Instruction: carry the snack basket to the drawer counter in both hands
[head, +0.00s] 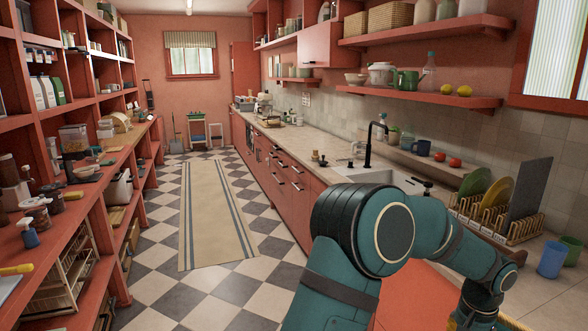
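The drawer counter (283,165) runs along the right wall, with red drawer fronts, dark handles and a pale top. I cannot pick out a snack basket for certain. Two woven baskets stand on the upper right shelf, one wider (390,17) and one smaller (355,24), with no snacks visible in them. One teal arm of mine, which looks like the right, crosses the lower right in front of the counter. Its wrist end runs out at the bottom edge, so I cannot see its gripper's fingers. My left arm and gripper are not in view.
A beige runner (215,210) lies on the clear checkered floor between counter and left shelving (85,240). A step stool (198,130) stands at the far end.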

